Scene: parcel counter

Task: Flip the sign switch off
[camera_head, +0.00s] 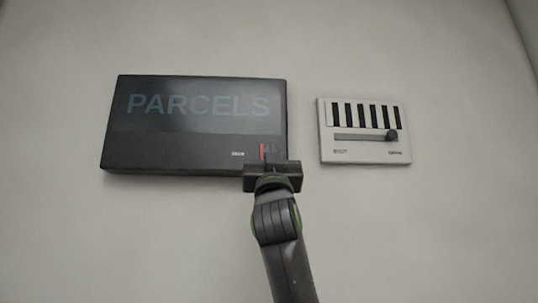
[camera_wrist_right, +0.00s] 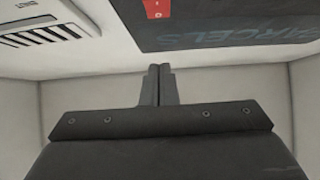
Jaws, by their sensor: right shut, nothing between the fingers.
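The dark PARCELS sign (camera_head: 190,145) is on the pale wall, left of centre in the head view; its blue-grey lettering looks dim. Its small red switch (camera_head: 262,151) is near the sign's lower right corner. In the right wrist view the red switch (camera_wrist_right: 156,9) is at the top edge, partly cut off, with white marks on it. My right gripper (camera_head: 269,158) is shut and empty, close to the switch and just below and right of it in the head view. The closed fingers (camera_wrist_right: 158,85) point toward the switch; I cannot tell whether they touch it. My left gripper is not in view.
A white vent panel (camera_head: 365,151) with dark slots and a slider knob (camera_head: 391,136) is on the wall to the right of the sign. It also shows at the upper left in the right wrist view (camera_wrist_right: 88,24). The wall around both is bare.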

